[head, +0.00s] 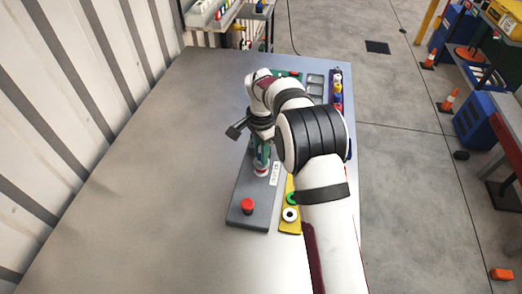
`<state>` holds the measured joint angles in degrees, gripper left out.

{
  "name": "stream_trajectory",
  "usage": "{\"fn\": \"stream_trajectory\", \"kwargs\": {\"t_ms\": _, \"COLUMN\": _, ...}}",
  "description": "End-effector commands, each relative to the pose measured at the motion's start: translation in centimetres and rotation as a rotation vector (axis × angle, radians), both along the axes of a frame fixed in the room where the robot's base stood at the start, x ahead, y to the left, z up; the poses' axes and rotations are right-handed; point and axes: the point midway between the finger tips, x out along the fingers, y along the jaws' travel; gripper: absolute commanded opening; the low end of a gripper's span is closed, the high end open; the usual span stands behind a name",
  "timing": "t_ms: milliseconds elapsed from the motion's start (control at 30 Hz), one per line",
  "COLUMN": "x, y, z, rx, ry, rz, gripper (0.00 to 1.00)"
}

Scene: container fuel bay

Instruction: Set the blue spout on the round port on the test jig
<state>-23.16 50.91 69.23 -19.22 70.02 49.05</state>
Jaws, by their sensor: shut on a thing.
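The test jig (237,213) is a dark grey plate with a red button near its front end and a white label. A round white and red part, which looks like the round port (261,173), sits on the jig towards its far end. My gripper (260,155) points down just over this part, partly hidden by my wrist. It is shut on a small blue piece, apparently the blue spout (258,163). The spout's lower end is close to the round part; I cannot tell whether they touch.
A yellow strip (290,226) with a green ring and a white ring lies right of the jig. A green panel and a rack of coloured items (337,88) stand farther back. The grey table (150,200) is clear on the left, beside the corrugated wall (60,120).

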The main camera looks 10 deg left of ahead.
Motion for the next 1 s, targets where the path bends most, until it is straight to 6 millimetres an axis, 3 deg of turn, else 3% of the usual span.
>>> {"fn": "stream_trajectory", "kwargs": {"t_ms": 800, "x": 0.02, "y": 0.0, "z": -0.44, "rx": 0.0, "ry": 0.0, "rz": 0.0, "gripper": 0.0}}
{"fn": "stream_trajectory", "kwargs": {"t_ms": 833, "x": 0.02, "y": 0.0, "z": -0.44, "rx": 0.0, "ry": 0.0, "rz": 0.0, "gripper": 0.3}}
{"fn": "stream_trajectory", "kwargs": {"t_ms": 1000, "x": 0.02, "y": 0.0, "z": -0.44, "rx": 0.0, "ry": 0.0, "rz": 0.0, "gripper": 0.61}}
